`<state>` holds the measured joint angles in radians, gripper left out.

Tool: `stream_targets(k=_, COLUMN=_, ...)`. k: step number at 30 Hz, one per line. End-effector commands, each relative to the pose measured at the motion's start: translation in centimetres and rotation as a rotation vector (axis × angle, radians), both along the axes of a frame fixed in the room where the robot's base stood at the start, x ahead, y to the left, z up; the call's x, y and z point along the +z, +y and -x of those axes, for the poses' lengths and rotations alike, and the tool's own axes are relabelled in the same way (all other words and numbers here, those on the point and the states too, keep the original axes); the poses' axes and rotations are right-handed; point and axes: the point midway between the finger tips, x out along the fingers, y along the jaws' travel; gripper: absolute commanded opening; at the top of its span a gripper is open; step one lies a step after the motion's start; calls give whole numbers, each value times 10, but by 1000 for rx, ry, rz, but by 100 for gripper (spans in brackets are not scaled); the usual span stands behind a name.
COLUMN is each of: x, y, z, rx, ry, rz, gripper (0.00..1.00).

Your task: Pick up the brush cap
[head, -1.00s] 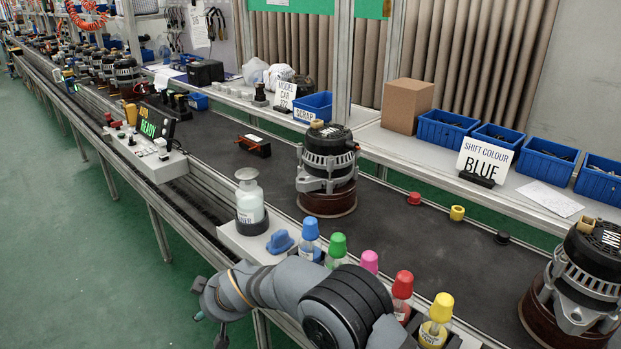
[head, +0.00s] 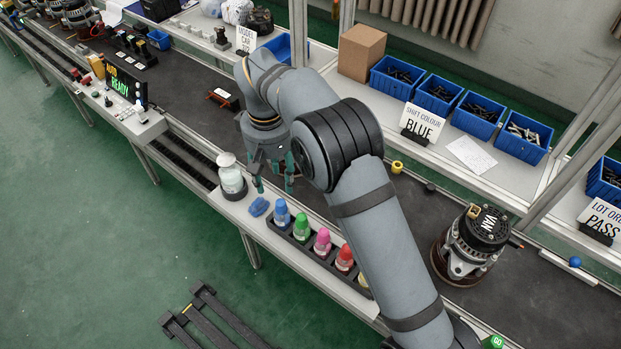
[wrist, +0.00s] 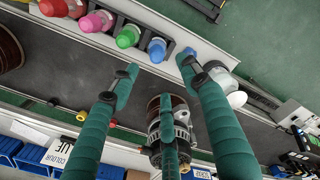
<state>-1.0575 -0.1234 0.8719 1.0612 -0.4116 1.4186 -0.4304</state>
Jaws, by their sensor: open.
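Several paint bottles with coloured caps stand in a dark rack. The blue cap (head: 281,206) tops the bottle at the rack's left end; it also shows in the wrist view (wrist: 156,50). The green cap (head: 302,219), pink cap (head: 323,237) and red cap (head: 345,253) follow to the right. I cannot tell by shape which one the task calls the brush cap. My gripper (head: 275,186) is open and empty, above the near belt edge, behind and left of the blue cap. In the wrist view its spread teal fingers (wrist: 162,76) touch no cap.
An alternator (wrist: 167,118) stands below my gripper, mostly hidden by my arm in the head view. Another alternator (head: 474,240) is right. A sign (head: 423,122) reads SHIFT COLOUR BLUE.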

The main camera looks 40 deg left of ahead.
Motion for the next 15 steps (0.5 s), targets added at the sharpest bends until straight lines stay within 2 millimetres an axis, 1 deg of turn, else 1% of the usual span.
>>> stream_targets(k=1, x=5, y=0, z=2, rx=-5, ry=7, rz=7, gripper=46)
stream_targets(k=2, x=3, y=0, z=2, rx=-8, ry=9, rz=8, gripper=46)
stream_targets(k=9, x=-32, y=-1, z=2, rx=-13, ry=12, rz=12, gripper=46)
stream_targets(k=12, x=-42, y=-1, z=1, rx=-12, ry=10, rz=9, gripper=46)
stream_targets(k=15, x=-48, y=-1, z=2, rx=-13, ry=10, rz=9, gripper=46)
